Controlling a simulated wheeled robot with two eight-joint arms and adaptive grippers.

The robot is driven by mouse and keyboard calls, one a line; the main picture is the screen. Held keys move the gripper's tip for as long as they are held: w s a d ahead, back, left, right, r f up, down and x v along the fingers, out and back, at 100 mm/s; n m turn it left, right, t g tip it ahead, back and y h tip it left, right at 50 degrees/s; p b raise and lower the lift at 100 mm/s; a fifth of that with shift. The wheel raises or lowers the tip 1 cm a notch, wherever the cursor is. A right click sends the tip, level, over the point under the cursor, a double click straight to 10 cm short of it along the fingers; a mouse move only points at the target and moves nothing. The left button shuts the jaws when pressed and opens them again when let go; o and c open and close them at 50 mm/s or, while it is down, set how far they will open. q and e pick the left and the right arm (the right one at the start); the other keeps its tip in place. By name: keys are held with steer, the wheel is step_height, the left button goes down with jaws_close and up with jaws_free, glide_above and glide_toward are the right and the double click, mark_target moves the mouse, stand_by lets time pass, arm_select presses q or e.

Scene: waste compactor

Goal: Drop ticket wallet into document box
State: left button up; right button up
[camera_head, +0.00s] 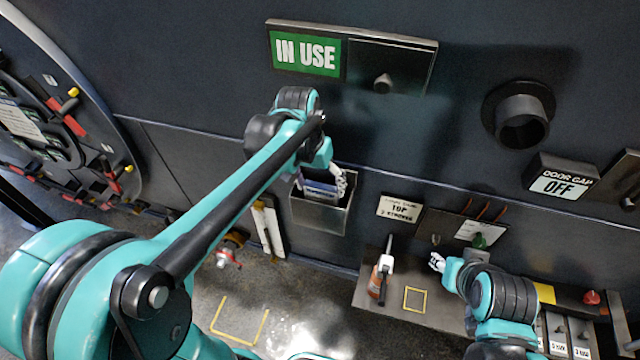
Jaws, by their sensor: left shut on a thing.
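The document box (321,219) is an open-topped dark metal bin on the wall near the middle. My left gripper (322,184) is at its mouth, with a finger showing to each side. It is shut on the ticket wallet (320,188), a small blue and pale item seen at the opening. The arm hides part of the wallet, and I cannot tell how deep it sits in the box. My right gripper (437,262) is low on the right, over the shelf and away from the box. Its fingers are too small to read.
A label plate (399,209) is right of the box. The "IN USE" panel (306,54), a round port (522,119) and the "DOOR GAP OFF" sign (562,184) stick out from the wall.

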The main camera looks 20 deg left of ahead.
arm_select(q)
steer(key=shift+f+b, duration=0.5)
steer(key=shift+f, duration=0.15)
steer(key=o, duration=1.5)
steer(key=shift+o, duration=0.2)
steer(key=shift+r, duration=0.25)
step_height(320, 180, up, 12)
steer(key=s+a+p, duration=0.1)
steer(key=a, duration=0.1)
steer(key=s+a+f+t+y, duration=0.1)
steer(key=s+a+f+t, duration=0.1)
steer(key=s+f+t, duration=0.4)
steer(key=s+f, duration=0.5)
steer(key=shift+s+a+f+n+y, duration=0.25)
steer(key=shift+s+n+y, duration=0.05)
steer(key=shift+s+n, duration=0.1)
